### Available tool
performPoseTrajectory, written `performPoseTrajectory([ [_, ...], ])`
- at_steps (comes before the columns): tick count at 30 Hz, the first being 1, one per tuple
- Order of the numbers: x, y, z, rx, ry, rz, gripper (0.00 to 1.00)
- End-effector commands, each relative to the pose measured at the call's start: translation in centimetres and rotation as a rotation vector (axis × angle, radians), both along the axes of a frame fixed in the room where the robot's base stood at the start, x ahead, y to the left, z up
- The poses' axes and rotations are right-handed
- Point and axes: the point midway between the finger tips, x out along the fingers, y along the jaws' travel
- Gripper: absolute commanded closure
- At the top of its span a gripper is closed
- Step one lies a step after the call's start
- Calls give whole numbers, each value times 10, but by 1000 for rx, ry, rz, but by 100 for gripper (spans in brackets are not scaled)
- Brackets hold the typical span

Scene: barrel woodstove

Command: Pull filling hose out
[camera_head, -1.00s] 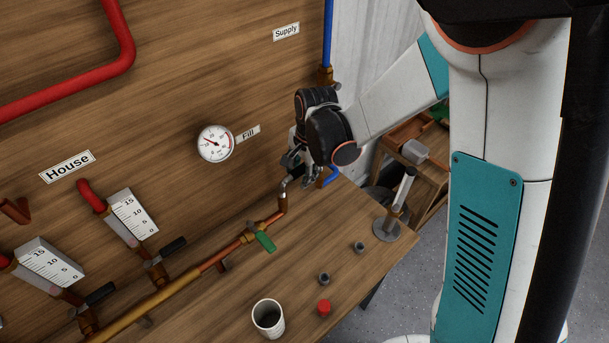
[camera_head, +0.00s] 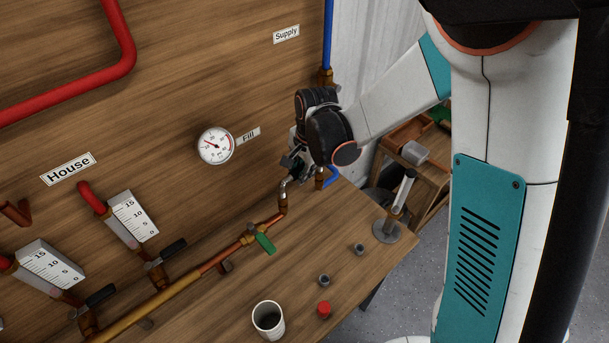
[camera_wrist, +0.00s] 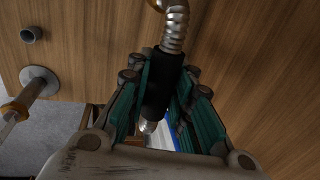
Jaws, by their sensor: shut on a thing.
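The filling hose (camera_wrist: 173,32) shows in the wrist view as a ribbed metal piece with a black sleeve (camera_wrist: 158,88). My gripper (camera_wrist: 160,85) is shut on the black sleeve, with a teal finger on each side of it. In the head view my gripper (camera_head: 295,166) is by the wooden panel, below the Fill label (camera_head: 248,135). The metal hose end (camera_head: 283,185) shows just below it, at the upright brass end of the pipe (camera_head: 282,207). My wrist hides most of the hose there. A blue hose piece (camera_head: 331,176) shows right of the gripper.
A green-handled valve (camera_head: 264,243) sits on the pipe. On the table are a white cup (camera_head: 268,320), a red cap (camera_head: 324,308), two small grey fittings (camera_head: 359,249) and an upright stand (camera_head: 388,230). A round gauge (camera_head: 215,145) is on the panel.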

Motion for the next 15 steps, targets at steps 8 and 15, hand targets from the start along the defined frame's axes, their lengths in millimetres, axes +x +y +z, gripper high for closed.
performPoseTrajectory([
  [8,0,0,4,0,0,0,100],
  [15,0,0,8,0,0,0,100],
])
